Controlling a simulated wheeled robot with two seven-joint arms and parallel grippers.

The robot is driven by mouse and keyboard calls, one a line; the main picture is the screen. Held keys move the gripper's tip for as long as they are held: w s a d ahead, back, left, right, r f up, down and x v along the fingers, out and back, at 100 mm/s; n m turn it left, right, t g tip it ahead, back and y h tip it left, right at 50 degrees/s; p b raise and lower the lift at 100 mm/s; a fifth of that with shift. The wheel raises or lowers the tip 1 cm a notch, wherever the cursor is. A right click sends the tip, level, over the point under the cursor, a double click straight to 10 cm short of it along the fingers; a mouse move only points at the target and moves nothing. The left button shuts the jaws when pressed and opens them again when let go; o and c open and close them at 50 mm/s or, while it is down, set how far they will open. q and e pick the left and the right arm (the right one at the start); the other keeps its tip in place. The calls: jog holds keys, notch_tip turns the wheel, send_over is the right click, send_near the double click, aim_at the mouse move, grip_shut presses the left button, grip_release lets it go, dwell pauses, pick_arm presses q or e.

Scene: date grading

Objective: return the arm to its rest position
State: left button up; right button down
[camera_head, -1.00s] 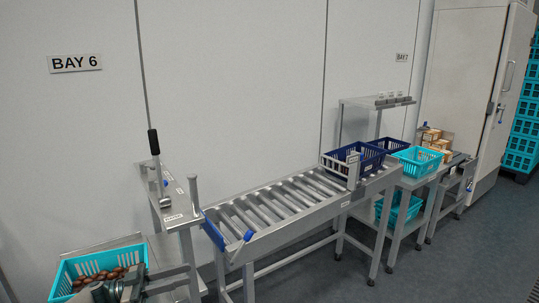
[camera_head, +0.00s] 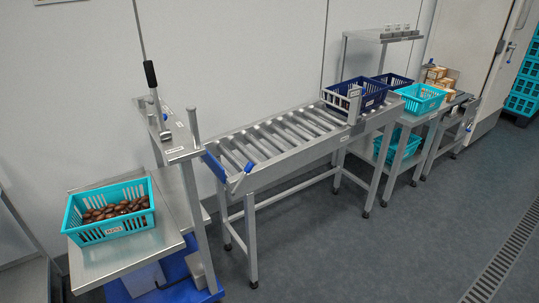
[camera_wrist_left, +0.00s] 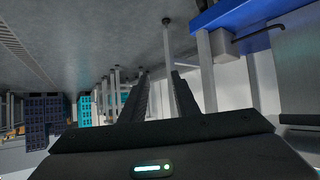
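My left gripper (camera_wrist_left: 160,76) shows in the left wrist view. Its two dark fingers are apart with nothing between them, over a background of grey floor and stand legs. Neither arm shows in the head view. The right gripper is out of view.
A teal crate of brown dates (camera_head: 116,211) sits on a metal table (camera_head: 165,248) at the left. A roller conveyor (camera_head: 270,146) runs right to navy crates (camera_head: 349,92) and a teal crate (camera_head: 420,97). Clear floor (camera_head: 400,235) lies in front. A blue beam (camera_wrist_left: 240,12) shows in the wrist view.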

pick_arm(q)
jog(key=s+f+g+y, duration=0.1)
jog(key=s+f, duration=0.4)
jog(key=s, duration=0.6)
jog(key=s+f+g+y, duration=0.1)
jog(key=s+f+g, duration=0.3)
jog(key=s, duration=0.7)
jog(key=shift+s+a+f+n+g, duration=0.15)
jog(key=shift+s+f+n+g, duration=0.15)
jog(key=shift+f, duration=0.45)
jog(key=shift+w, duration=0.1)
